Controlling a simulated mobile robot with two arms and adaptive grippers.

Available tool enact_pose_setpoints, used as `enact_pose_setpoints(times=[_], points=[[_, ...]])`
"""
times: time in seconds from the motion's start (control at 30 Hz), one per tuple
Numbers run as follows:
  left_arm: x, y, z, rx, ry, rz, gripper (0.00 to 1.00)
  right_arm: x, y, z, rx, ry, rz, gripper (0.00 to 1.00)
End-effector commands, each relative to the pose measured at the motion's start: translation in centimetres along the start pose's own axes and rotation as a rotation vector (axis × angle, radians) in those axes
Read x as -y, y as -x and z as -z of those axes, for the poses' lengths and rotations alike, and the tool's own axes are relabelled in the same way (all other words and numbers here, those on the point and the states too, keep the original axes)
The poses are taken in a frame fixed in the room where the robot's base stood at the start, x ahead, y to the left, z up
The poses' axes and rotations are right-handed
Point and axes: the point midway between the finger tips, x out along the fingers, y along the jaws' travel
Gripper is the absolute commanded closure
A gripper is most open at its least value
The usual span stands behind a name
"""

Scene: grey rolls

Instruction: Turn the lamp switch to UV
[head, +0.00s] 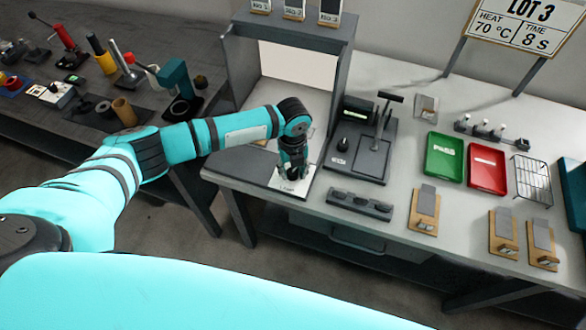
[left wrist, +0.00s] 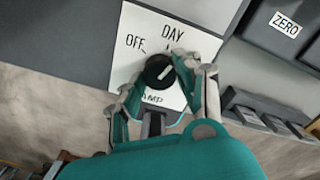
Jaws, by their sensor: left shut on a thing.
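The lamp switch is a black round knob (left wrist: 157,71) with a white pointer mark, on a white panel (left wrist: 128,45) at the bench's front left edge. The panel (head: 280,186) also shows in the head view. A third label at the right is mostly hidden behind a finger. The white mark slants toward the upper right. My left gripper (head: 292,172) is over the panel from above, its fingers (left wrist: 162,78) closed around the knob. My right gripper is out of view.
A dark scale-like device (head: 362,155) stands right of the panel, with a grey block holder (head: 359,203) in front. A green tray (head: 445,157), a red tray (head: 487,168) and a wire rack (head: 531,180) lie farther right. A grey frame (head: 240,70) rises behind my gripper.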

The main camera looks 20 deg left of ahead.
Motion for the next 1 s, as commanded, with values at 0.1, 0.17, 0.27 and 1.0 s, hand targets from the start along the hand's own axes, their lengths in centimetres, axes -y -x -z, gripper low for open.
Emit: enact_pose_setpoints(times=[0.1, 0.17, 0.27, 1.0], points=[[0.05, 0.06, -0.03, 0.0, -0.111, 0.002, 0.98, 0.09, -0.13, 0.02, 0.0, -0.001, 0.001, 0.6], [0.04, 0.07, -0.04, 0.001, -0.169, 0.003, 0.98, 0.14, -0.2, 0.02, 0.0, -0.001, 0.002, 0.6], [0.04, 0.08, -0.05, 0.001, -0.263, 0.003, 0.98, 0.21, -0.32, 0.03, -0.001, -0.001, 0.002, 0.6], [-0.09, 0.1, -0.11, 0.001, -0.682, 0.002, 0.98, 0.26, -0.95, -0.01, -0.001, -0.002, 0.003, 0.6]])
